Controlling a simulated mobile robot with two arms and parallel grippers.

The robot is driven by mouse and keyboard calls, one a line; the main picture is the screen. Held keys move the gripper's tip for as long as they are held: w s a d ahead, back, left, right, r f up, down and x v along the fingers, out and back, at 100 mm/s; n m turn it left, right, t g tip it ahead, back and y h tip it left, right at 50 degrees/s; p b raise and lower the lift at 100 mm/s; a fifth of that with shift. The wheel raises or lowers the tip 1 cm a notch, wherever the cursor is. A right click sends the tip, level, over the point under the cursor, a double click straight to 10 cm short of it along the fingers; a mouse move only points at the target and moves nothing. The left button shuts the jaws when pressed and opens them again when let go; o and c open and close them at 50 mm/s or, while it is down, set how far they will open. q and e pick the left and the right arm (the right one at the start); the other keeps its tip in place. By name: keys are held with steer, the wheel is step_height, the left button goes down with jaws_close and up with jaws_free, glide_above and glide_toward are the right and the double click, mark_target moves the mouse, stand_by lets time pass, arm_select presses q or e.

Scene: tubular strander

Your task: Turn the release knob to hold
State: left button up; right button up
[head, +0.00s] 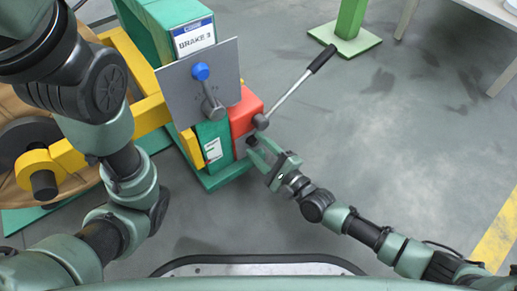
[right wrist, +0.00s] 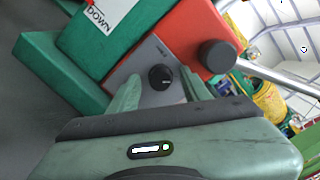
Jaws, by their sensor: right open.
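The release knob (right wrist: 161,77) is a small round black knob on a grey panel (right wrist: 146,61), seen in the right wrist view beside a red block (right wrist: 196,38). My right gripper (head: 258,147) is open in front of the panel on the green brake stand (head: 212,138). In the right wrist view its two green fingers (right wrist: 160,90) point at the panel, one on each side of the knob in the picture. I cannot tell whether they touch it. The knob's marks are too small to read. My left gripper is out of view.
A lever with a black grip (head: 322,59) rises from the red block (head: 245,110), close to my right gripper. A grey plate with a blue ball handle (head: 201,71) stands left of it. Yellow bars (head: 130,118) and a reel are further left.

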jaws_close()
